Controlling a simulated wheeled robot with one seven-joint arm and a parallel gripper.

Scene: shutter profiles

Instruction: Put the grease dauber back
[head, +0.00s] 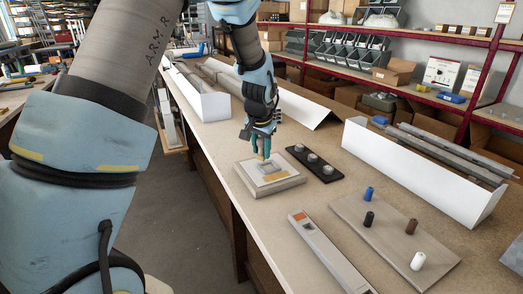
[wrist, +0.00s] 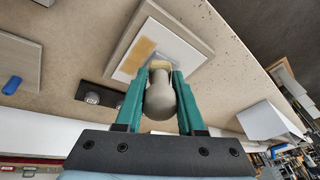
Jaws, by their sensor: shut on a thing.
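My gripper (head: 262,148) is over a square block pad in the head view. In the wrist view its green fingers (wrist: 160,80) are closed on a grey, rounded handle, apparently the grease dauber (wrist: 160,98), with a pale yellowish end pointing toward the pad. In the head view the fingers mostly hide it. The pad (head: 288,186) has a white plate with an amber patch (wrist: 143,50) and a grey patch. The dauber's end overlaps the grey patch in the wrist view; I cannot tell whether it touches.
A board (head: 391,240) carries blue, black, brown and white pegs. A long grey tool (head: 325,252) lies in front. White troughs (head: 412,175) hold profiles. Bare bench shows left of the pad.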

